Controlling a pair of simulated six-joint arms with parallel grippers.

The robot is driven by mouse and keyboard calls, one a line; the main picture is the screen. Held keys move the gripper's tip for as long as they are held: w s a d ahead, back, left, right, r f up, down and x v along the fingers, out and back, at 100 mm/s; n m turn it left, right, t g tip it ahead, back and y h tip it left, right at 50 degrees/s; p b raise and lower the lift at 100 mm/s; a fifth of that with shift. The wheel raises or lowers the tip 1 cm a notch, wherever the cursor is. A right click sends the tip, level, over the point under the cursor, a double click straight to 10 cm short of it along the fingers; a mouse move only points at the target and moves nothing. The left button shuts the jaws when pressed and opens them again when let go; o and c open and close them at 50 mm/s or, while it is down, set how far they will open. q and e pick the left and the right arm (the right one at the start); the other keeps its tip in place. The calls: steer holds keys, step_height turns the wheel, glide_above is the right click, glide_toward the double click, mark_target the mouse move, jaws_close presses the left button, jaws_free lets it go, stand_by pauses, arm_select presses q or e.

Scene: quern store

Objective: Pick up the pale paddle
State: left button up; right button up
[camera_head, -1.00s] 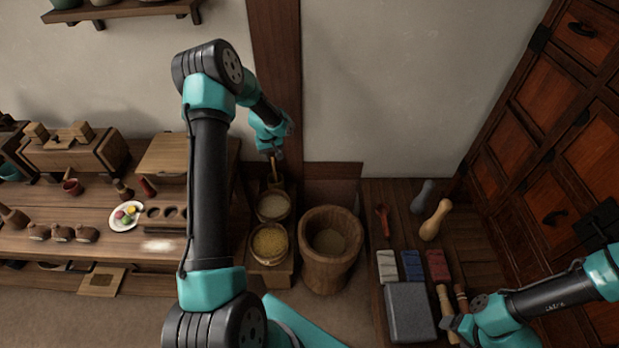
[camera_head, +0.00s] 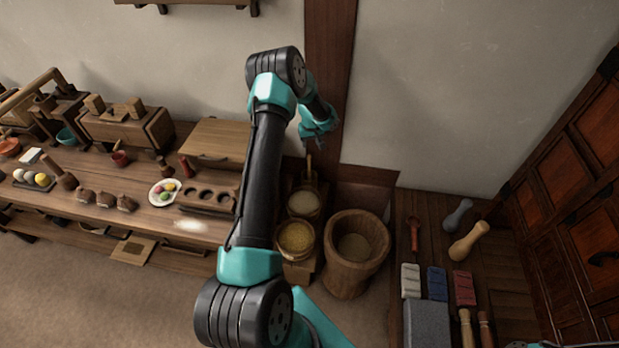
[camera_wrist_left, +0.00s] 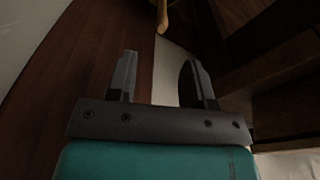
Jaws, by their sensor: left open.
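The pale wooden paddle (camera_head: 309,167) stands upright behind the grain bowls, its lower end hidden. In the left wrist view a pale wooden end, likely the paddle (camera_wrist_left: 162,14), shows at the top edge, ahead of the gap between the fingers. My left gripper (camera_head: 319,141) is just above and slightly right of the paddle in the head view. Its two fingers are apart and empty in the left wrist view (camera_wrist_left: 157,80). The paddle is not between them. My right gripper is out of view; only a sliver of that arm shows at the bottom right.
A bowl of pale grain (camera_head: 304,203) and a bowl of yellow grain (camera_head: 296,239) stand in front of the paddle. A wooden mortar (camera_head: 350,277) is to their right. A worktable (camera_head: 142,218) lies left. A dark post (camera_head: 329,60) and wall stand close behind the gripper.

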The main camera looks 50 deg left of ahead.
mark_target(309, 155)
arm_select(q)
steer(key=f, duration=0.7)
steer(key=shift+w+a, duration=0.2)
steer(key=shift+a, duration=0.15)
steer(key=shift+a+f, duration=0.2)
steer(key=shift+f, duration=1.1)
steer(key=shift+a+f, duration=0.15)
steer(key=shift+f, duration=1.1)
steer(key=shift+c, duration=0.2)
jaws_close()
